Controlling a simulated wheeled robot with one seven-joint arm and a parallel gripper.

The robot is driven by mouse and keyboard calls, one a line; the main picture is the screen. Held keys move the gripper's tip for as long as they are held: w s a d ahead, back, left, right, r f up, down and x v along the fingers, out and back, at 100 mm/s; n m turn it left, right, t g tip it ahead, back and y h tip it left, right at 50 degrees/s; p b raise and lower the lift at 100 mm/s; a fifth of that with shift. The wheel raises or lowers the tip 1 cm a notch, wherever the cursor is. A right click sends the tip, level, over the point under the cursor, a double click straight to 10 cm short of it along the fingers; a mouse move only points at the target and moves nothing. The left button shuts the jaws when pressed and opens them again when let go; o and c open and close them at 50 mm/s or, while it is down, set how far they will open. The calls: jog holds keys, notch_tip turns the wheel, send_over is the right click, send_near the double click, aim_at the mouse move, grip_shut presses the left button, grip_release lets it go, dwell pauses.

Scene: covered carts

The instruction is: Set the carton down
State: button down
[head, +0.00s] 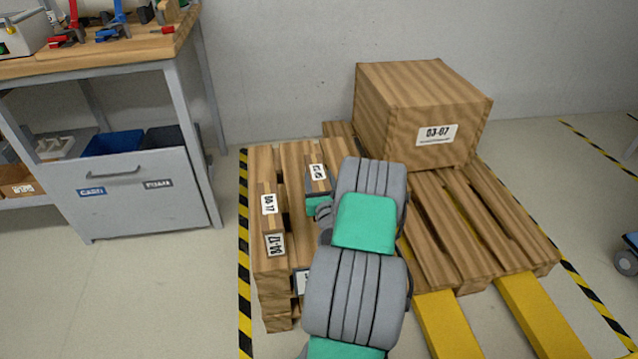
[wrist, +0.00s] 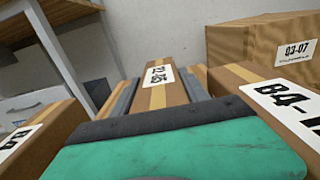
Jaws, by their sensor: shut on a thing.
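A small brown carton (head: 318,175) with a paler tape stripe and a white label is between the grey fingers of my gripper (head: 317,189). The held carton (wrist: 160,92) also shows in the wrist view, with a finger of my gripper (wrist: 158,84) on each side of it. In the head view it is over the left part of the wooden pallet (head: 291,154). My arm hides part of this area. I cannot tell whether its underside touches anything.
Other labelled cartons stand close by: one at left (wrist: 42,128) and one at right (wrist: 243,75) of my gripper. A large wooden crate (head: 402,118) sits on the pallet's back right. Yellow forks (head: 449,325) extend in front. A workbench (head: 110,48) stands at left.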

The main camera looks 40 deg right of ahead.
jog(key=shift+r, duration=0.2)
jog(key=shift+f, duration=0.15)
jog(key=c, duration=0.6)
grip_release()
